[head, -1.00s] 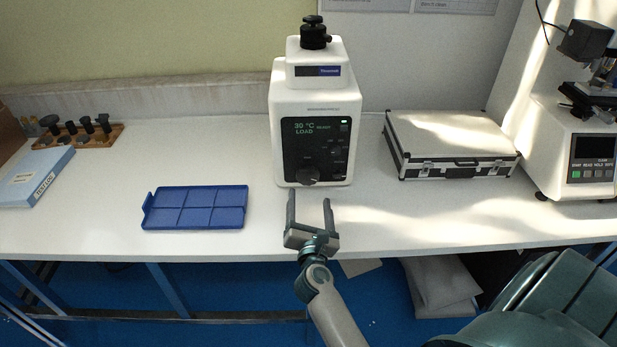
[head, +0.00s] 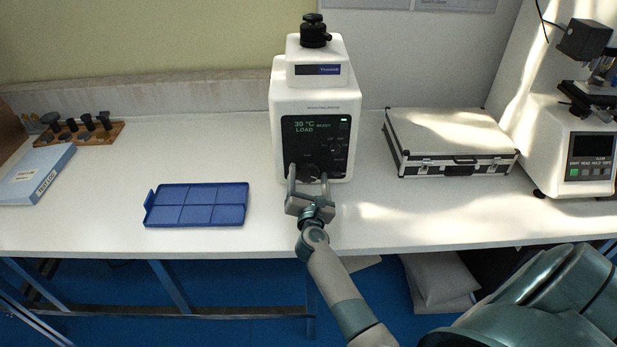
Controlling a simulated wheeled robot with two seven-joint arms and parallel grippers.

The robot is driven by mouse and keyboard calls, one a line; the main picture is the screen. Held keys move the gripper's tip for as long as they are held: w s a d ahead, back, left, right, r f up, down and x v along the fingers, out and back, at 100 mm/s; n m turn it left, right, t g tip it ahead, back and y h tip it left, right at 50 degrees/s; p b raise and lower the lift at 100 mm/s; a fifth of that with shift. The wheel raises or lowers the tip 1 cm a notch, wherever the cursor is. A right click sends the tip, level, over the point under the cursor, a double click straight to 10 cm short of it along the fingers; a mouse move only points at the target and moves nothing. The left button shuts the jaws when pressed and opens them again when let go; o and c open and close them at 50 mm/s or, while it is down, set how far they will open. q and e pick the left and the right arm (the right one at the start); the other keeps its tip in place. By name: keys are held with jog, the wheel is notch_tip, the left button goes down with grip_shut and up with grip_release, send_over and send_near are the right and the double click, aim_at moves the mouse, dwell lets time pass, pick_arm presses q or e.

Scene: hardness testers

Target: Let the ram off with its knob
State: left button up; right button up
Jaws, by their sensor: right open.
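A white press machine (head: 314,97) stands at the middle back of the bench. It has a black knob (head: 315,31) on its top and a black front panel (head: 330,134) with a green display reading "30 °C LOAD" and "READY". A dark knob (head: 308,172) sits low on the front panel, partly hidden by my gripper. My right gripper (head: 308,175) is open in front of this lower knob, one finger to each side of it in the picture. Whether the fingers touch the knob cannot be told. My left gripper is not in view.
A blue compartment tray (head: 196,205) lies on the bench to the left. A silver case (head: 450,143) and another tester (head: 575,150) stand to the right. The bench front is clear.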

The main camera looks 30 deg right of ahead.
jog(key=c, duration=1.1)
jog(key=shift+o, duration=0.2)
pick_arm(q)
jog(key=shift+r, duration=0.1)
pick_arm(e)
jog(key=shift+n+p, duration=0.4)
jog(key=shift+n, duration=0.2)
jog(key=n+p, duration=0.2)
jog(key=n, duration=0.1)
jog(key=shift+n, duration=0.3)
jog(key=n+p, duration=0.2)
jog(key=n, duration=0.2)
jog(key=shift+a+n, duration=0.1)
jog(key=shift+n, duration=0.2)
jog(key=n+p, duration=0.2)
jog(key=n, duration=0.2)
jog(key=shift+w+n, duration=0.1)
jog(key=shift+n, duration=0.2)
pick_arm(q)
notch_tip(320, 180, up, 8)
jog(key=p, duration=0.1)
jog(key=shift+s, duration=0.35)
pick_arm(e)
jog(key=shift+a+f+n, duration=0.1)
jog(key=shift+f+n, duration=0.05)
jog(key=shift+n, duration=1.65)
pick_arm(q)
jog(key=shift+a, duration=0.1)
